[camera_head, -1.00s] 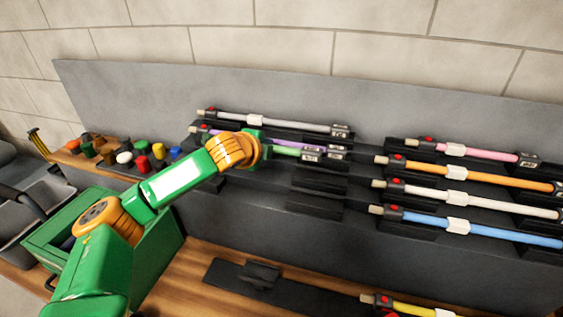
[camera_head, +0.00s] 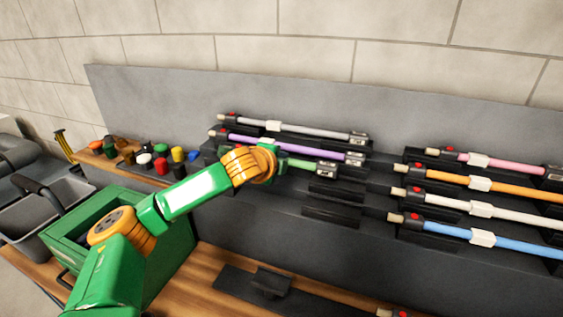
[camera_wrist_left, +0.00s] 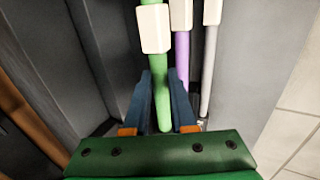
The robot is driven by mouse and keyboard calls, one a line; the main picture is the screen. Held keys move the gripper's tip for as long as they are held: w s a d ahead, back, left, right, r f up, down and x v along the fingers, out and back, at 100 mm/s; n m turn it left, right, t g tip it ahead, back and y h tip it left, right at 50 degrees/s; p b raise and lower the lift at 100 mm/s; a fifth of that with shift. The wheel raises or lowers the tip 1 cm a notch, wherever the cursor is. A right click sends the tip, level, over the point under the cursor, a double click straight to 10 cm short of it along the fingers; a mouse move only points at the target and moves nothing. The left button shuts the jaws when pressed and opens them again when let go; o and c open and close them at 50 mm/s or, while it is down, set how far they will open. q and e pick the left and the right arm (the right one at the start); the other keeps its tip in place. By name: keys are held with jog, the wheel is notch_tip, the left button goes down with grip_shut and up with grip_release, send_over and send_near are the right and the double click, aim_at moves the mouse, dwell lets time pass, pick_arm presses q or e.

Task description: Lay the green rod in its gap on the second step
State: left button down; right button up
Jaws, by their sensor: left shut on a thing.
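The green rod (camera_head: 300,163) lies along the left rack just below the purple rod (camera_head: 314,149). Its dark end block (camera_head: 326,168) shows to the right of my wrist; its other end is hidden behind my wrist. My left gripper (camera_wrist_left: 158,88) has its blue fingers on either side of the green rod (camera_wrist_left: 159,75) and is shut on it, near the white collar (camera_wrist_left: 153,29). In the head view its fingers are hidden by the wrist. Empty dark rests (camera_head: 335,189) lie below the green rod. I cannot tell whether the rod touches a rest. My right gripper is not in view.
A grey rod (camera_head: 300,130) lies above the purple one. The right rack holds a pink rod (camera_head: 510,164), an orange rod, a white rod and a blue rod (camera_head: 515,243). A green box (camera_head: 165,235) and several coloured knobs (camera_head: 160,165) stand left.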

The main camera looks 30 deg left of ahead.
pick_arm(q)
jog(key=shift+w, duration=0.1)
dwell(0.3)
jog(key=shift+p, duration=0.45)
jog(key=shift+p, duration=0.45)
jog(key=shift+f+b, duration=0.65)
jog(key=shift+f, duration=0.45)
jog(key=c, duration=0.7)
grip_release()
jog(key=shift+o, duration=0.2)
